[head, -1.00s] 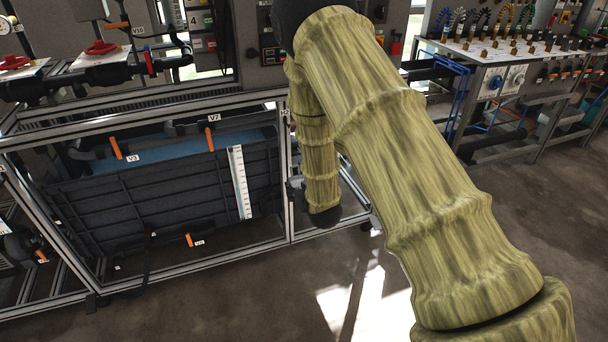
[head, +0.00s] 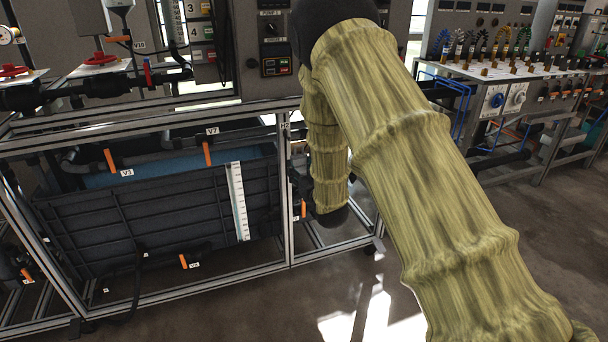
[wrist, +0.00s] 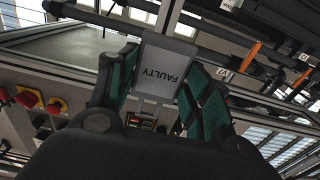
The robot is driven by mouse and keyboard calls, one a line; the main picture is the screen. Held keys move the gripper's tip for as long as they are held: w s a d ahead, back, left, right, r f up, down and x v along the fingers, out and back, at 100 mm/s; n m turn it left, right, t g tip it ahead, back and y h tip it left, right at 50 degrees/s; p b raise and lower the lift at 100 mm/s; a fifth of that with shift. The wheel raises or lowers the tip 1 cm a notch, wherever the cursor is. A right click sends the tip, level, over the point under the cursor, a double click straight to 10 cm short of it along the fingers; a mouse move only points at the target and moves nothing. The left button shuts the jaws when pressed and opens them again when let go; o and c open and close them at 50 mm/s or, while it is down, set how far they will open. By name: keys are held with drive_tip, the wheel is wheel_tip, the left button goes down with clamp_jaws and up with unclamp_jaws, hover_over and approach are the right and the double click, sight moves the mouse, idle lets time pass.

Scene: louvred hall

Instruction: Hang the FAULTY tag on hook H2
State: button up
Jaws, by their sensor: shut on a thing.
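The FAULTY tag (wrist: 164,68) is a pale grey plate with dark lettering, upside down in the wrist view. My gripper (wrist: 160,85) is shut on it, with the tag between its green-padded fingers. In the head view my arm hides the tag, and I cannot make out the gripper clearly. A small H2 label (head: 285,126) is on the upright frame post just left of my arm in the head view. I cannot make out the hook itself. The tag appears apart from the frame rails in the wrist view.
A metal frame (head: 290,190) holds a dark tank (head: 150,215) with orange valve handles (head: 207,153). Red and yellow knobs (wrist: 57,105) show at left in the wrist view. A bench (head: 490,72) with colored cables stands at right. Open floor (head: 530,220) lies in front.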

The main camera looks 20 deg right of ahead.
sight(295, 160)
drive_tip(key=shift+w+a+b, duration=0.15)
drive_tip(key=shift+w+b, duration=0.15)
drive_tip(key=shift+w, duration=2.5)
drive_tip(key=shift+w+f, duration=0.1)
drive_tip(key=shift+w, duration=0.2)
drive_tip(key=shift+w+a, duration=0.1)
drive_tip(key=shift+w, duration=2.5)
drive_tip(key=shift+f+b, duration=0.45)
drive_tip(key=shift+f, duration=0.25)
drive_tip(key=o, duration=0.9)
